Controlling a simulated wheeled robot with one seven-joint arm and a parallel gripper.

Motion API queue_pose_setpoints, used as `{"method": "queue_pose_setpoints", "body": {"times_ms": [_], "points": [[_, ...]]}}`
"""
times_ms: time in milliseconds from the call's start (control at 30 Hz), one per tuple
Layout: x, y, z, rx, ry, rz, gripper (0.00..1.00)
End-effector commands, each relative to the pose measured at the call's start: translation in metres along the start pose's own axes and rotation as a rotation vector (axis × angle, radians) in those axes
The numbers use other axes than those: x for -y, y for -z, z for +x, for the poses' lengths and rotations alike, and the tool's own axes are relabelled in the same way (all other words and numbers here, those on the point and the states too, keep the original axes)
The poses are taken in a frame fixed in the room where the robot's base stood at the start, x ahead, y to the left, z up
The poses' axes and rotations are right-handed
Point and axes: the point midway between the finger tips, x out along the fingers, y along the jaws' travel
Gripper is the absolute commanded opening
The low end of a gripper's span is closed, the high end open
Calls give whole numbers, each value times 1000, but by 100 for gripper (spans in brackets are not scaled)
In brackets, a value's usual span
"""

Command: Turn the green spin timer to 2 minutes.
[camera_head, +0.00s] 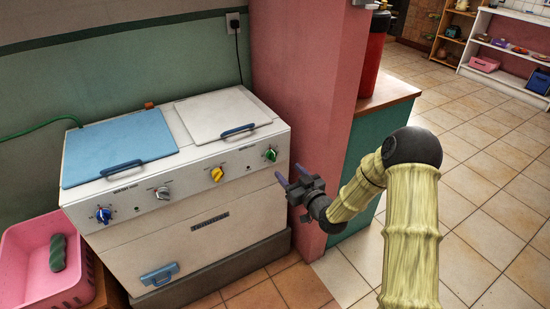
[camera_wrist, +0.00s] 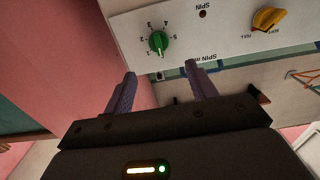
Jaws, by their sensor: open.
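The green spin timer (camera_head: 270,154) is a round knob at the right end of the white washing machine's front panel. In the wrist view the green knob (camera_wrist: 158,42) is near the top, left of centre, with a ring of numbers around it. It has a light pointer mark, but the exact setting is too small to read surely. My gripper (camera_head: 291,178) is in front of the panel, a little right of and below the knob. In the wrist view its two purple fingers (camera_wrist: 164,85) are spread apart with nothing between them, short of the knob.
A yellow knob (camera_head: 216,174), a grey knob (camera_head: 163,193) and a blue knob (camera_head: 103,215) share the panel. A pink wall (camera_head: 300,90) stands close on the machine's right. A pink basket (camera_head: 25,265) is at the left. Tiled floor is open at the right.

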Motion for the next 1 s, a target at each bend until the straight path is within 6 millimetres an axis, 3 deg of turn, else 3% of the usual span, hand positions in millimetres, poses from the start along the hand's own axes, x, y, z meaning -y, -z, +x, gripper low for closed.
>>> {"method": "queue_pose_setpoints", "body": {"times_ms": [300,533,967,1000], "points": [[0,0,55,-3,-1,0,57],[-1,0,88,-2,-2,1,57],[-1,0,98,0,-2,1,57],[-1,0,98,0,-2,1,49]]}}
